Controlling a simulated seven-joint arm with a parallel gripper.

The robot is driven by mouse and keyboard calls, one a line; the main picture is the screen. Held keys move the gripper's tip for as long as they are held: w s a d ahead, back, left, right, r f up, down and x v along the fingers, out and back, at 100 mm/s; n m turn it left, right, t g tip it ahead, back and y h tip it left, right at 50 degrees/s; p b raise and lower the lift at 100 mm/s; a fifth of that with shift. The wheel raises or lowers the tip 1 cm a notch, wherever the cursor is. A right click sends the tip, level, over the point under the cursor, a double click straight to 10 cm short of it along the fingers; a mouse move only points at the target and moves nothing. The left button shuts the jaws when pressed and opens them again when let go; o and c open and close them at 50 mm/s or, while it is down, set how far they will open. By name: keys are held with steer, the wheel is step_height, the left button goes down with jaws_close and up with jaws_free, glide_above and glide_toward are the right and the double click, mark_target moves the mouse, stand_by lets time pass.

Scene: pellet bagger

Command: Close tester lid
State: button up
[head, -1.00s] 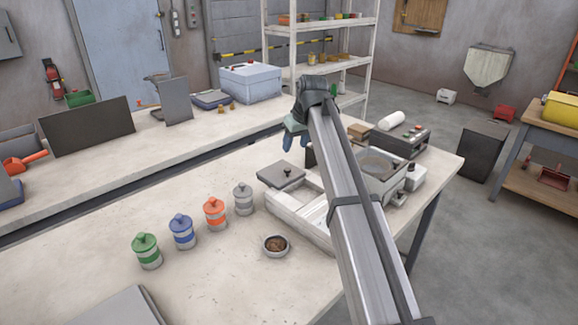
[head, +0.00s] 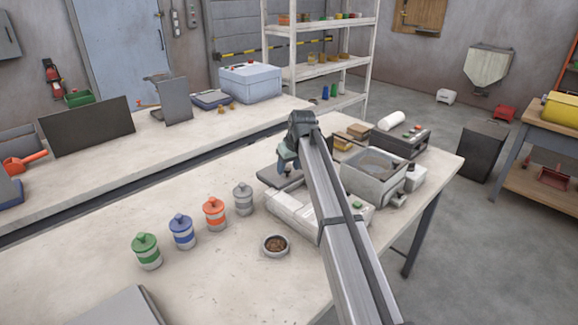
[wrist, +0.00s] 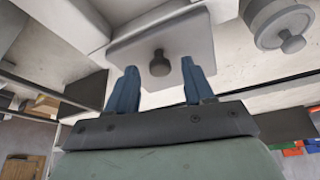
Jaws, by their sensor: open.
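The tester (head: 290,208) is a low, pale, box-shaped unit in the middle of the near bench, partly covered by my arm in the head view. Its grey square lid (head: 270,180) lies beside it on the far left side, mostly hidden by my gripper (head: 287,165). In the wrist view the lid (wrist: 185,50) shows a dark round knob (wrist: 159,63). My gripper (wrist: 159,80) is open, with its blue fingers on either side of the knob in that picture. Nothing is held. I cannot tell how much height is left between fingertips and knob.
A grey jar (head: 243,199) stands close to the lid, in line with orange (head: 215,213), blue (head: 182,231) and green (head: 147,251) jars. A small bowl of brown pellets (head: 275,245) sits before the tester. A grey basin (head: 372,182) stands right of my arm.

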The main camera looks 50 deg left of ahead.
jaws_close()
stand_by(0.4)
